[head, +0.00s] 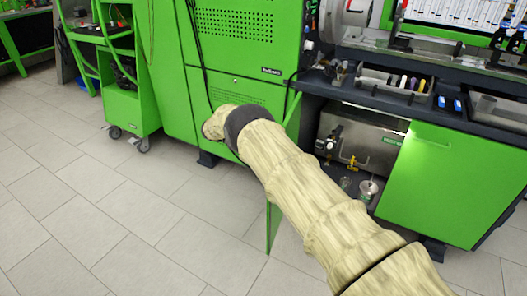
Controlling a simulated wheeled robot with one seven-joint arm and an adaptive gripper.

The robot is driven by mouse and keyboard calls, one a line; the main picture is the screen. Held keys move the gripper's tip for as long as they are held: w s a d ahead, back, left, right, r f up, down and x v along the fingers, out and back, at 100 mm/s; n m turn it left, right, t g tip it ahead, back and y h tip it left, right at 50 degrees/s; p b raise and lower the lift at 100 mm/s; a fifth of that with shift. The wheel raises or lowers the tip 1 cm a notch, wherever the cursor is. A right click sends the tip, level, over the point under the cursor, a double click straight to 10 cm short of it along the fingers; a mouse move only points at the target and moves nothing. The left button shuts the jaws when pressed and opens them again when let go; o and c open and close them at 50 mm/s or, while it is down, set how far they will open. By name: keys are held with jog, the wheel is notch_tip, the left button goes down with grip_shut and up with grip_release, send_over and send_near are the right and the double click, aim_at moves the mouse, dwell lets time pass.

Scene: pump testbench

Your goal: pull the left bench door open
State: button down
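The left bench door (273,228) stands swung open, its green panel seen nearly edge-on. Its lower part shows below my arm, and a strip of green shows above it; my arm hides the middle. The compartment behind it is open, with a steel tank (368,133) inside. My arm reaches from the lower right across the door to the front of the green cabinet. My gripper is not visible; it is hidden beyond the arm's far end, so I cannot tell whether it touches the door.
The right bench door (448,185) is shut. A yellow valve (354,162) and glass jars (367,188) are in the open compartment. A tall green cabinet (237,55) stands left of the bench, with a wheeled green cart (130,108) beside it. The tiled floor (120,220) at left is clear.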

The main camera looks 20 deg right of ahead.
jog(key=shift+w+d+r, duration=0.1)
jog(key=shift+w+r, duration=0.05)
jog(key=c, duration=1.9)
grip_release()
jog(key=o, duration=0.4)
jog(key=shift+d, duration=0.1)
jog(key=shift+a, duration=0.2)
